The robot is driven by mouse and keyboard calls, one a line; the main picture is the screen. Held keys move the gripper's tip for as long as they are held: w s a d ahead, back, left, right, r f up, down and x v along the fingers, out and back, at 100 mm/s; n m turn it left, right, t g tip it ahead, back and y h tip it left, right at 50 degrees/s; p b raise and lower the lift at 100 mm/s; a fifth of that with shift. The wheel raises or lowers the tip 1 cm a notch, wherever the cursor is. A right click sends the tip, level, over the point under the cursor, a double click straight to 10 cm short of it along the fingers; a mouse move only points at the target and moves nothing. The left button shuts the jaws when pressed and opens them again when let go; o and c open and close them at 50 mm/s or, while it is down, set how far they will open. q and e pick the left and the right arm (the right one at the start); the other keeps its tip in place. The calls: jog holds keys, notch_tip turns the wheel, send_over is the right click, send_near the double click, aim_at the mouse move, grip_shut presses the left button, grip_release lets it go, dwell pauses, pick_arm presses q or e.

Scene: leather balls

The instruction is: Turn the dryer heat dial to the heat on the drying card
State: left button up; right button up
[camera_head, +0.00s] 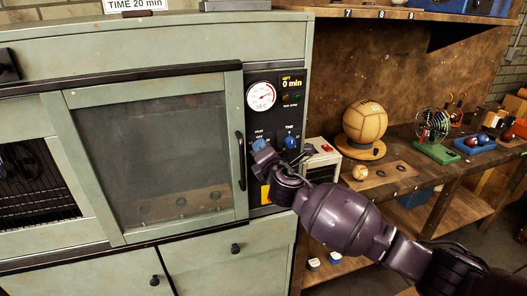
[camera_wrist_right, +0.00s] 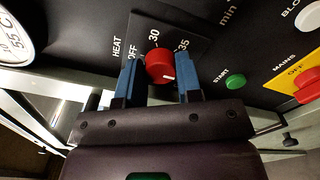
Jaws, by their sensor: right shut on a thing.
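The dryer's black control panel (camera_head: 266,115) is at the right of the green cabinet. The red heat dial (camera_wrist_right: 159,64) shows in the right wrist view, with HEAT, OFF, 30 and 35 printed near it. A small white mark is on its lower right part; I cannot tell which label it matches. My right gripper (camera_wrist_right: 157,80) is shut on the dial, one blue finger on each side. In the head view this gripper (camera_head: 260,147) hides the heat dial. The drying card (camera_head: 137,4) is cut off at the top; only "TIME 20 min" is readable. My left gripper is not in view.
A blue time dial (camera_head: 291,142) is close right of the gripper. A green start button (camera_wrist_right: 235,81) and a yellow mains plate (camera_wrist_right: 296,86) are on the panel. The dryer door (camera_head: 150,85) is closed. A bench (camera_head: 400,150) with a ball on a stand is at right.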

jog(key=o, duration=0.9)
jog(key=shift+o, duration=0.2)
jog(key=b+v, duration=0.1)
jog(key=v, duration=0.9)
jog(key=shift+s, duration=0.4)
jog(key=shift+d, duration=0.1)
